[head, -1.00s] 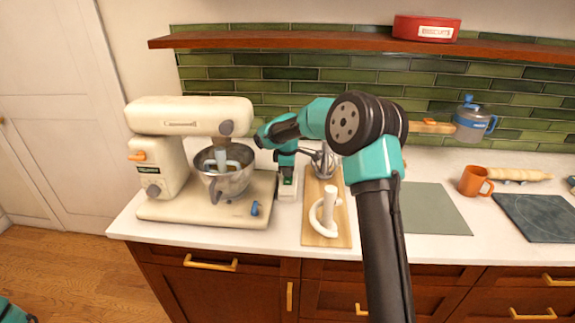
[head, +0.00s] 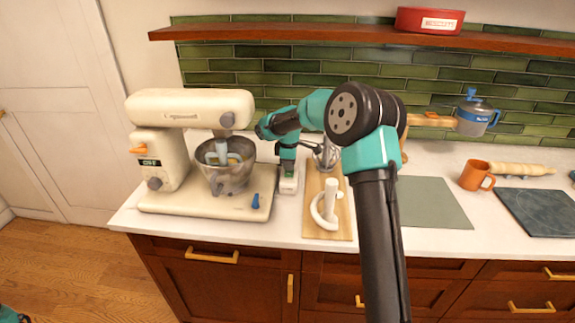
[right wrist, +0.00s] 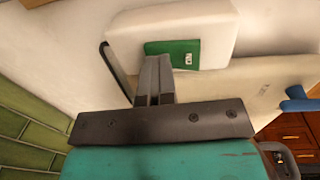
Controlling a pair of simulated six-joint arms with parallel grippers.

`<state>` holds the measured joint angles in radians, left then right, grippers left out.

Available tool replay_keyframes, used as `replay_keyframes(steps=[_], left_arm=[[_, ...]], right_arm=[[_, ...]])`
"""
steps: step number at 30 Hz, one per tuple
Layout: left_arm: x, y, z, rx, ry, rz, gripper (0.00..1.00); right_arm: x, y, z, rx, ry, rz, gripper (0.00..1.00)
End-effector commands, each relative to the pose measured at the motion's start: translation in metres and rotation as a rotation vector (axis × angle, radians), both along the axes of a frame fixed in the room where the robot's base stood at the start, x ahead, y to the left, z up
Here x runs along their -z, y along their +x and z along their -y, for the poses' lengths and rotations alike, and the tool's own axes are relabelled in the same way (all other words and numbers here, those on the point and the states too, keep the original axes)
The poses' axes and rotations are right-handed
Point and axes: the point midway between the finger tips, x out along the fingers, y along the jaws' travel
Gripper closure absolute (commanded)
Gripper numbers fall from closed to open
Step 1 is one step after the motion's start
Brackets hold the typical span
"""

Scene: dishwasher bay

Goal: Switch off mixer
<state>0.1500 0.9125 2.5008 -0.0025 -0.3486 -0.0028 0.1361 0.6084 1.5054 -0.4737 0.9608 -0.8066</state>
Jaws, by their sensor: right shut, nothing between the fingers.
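The cream mixer (head: 185,104) stands at the counter's left, with its metal bowl (head: 228,178) under the head. It has an orange lever (head: 138,150), a small lit display, a grey knob (head: 154,184) and a blue lever (head: 255,201) on its base. A small white box (head: 288,187) stands right of the mixer base. In the right wrist view the white box (right wrist: 215,35) carries a green label with partly readable letters. My right gripper (right wrist: 153,62) is shut and empty, pointing at this box close to its label; contact is unclear. My left gripper is not visible.
A wooden board (head: 312,216) with a white hook-shaped attachment (head: 327,207) and a whisk lies right of the box. Farther right are a grey-green mat (head: 432,204), an orange mug (head: 476,175) and a dark board (head: 540,210). A wooden shelf (head: 330,36) runs above.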

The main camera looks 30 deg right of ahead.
Motion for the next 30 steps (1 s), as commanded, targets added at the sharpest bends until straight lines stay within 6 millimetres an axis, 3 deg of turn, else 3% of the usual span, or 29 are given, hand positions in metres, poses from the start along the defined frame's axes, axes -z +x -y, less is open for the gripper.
replay_keyframes(steps=[22,30], left_arm=[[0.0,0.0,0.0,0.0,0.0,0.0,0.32],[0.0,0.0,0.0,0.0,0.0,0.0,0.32]], right_arm=[[-0.004,-0.011,-0.008,0.0,0.002,-0.004,1.0],[-0.028,-0.014,-0.009,0.002,0.001,-0.001,1.0]])
